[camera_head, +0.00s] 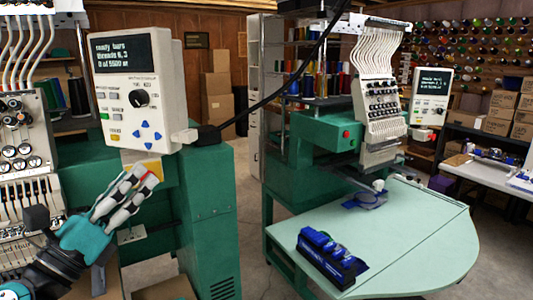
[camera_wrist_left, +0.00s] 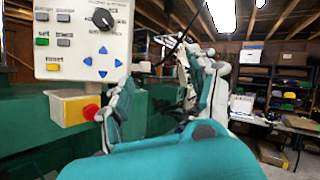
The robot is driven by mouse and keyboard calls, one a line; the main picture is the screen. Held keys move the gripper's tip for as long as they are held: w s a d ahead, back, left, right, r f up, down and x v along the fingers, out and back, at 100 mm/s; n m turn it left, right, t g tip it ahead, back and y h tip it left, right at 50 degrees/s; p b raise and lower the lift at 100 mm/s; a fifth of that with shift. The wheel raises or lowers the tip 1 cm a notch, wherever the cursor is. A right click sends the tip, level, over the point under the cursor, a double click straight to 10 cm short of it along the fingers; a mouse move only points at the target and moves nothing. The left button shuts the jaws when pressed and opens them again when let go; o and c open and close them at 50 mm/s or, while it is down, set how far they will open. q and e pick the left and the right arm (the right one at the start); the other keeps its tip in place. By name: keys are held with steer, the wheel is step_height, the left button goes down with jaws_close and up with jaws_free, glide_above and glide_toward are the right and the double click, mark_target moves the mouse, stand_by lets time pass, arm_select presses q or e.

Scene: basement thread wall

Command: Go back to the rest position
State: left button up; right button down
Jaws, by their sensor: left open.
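My left gripper (camera_head: 142,175) reaches in from the lower left in the head view, with its fingers up just below the control panel (camera_head: 138,90) of the near embroidery machine. In the left wrist view its two grey-white fingers (camera_wrist_left: 160,85) stand apart with nothing between them. The left finger is close to a yellow box (camera_wrist_left: 70,108) with a red button (camera_wrist_left: 90,112) on it. I cannot tell whether they touch. In the head view the fingers partly hide this box. My right gripper is not in view.
A second green embroidery machine (camera_head: 325,135) with a pale table (camera_head: 400,235) stands to the right. A blue-and-black clamp-like object (camera_head: 325,250) lies on that table. A black cable (camera_head: 275,95) hangs across to the panel. Floor shows between the machines.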

arm_select(q)
steer(key=s+a+f+n+g+y, duration=0.2)
steer(key=f+n+g+y, duration=0.3)
steer(key=f+n, duration=0.9)
steer(key=s+a+f+n+g+y, duration=0.25)
steer(key=f+n+y, duration=0.45)
steer(key=f+n, duration=0.75)
steer(key=s+d+f+n+g+h, duration=0.1)
steer(key=s+d+f+n+g, duration=0.3)
steer(key=s+f, duration=0.6)
steer(key=s+d+f+n+g+h, duration=0.1)
steer(key=s+d+f+n+g, duration=0.1)
steer(key=s+f+g, duration=0.6)
steer(key=s+f, duration=0.3)
steer(key=f, duration=2.3)
steer(key=s+a+f, duration=0.2)
steer(key=s+f, duration=1.4)
steer(key=s, duration=0.1)
steer(key=shift+a+f, duration=0.35)
steer(key=shift+f, duration=0.05)
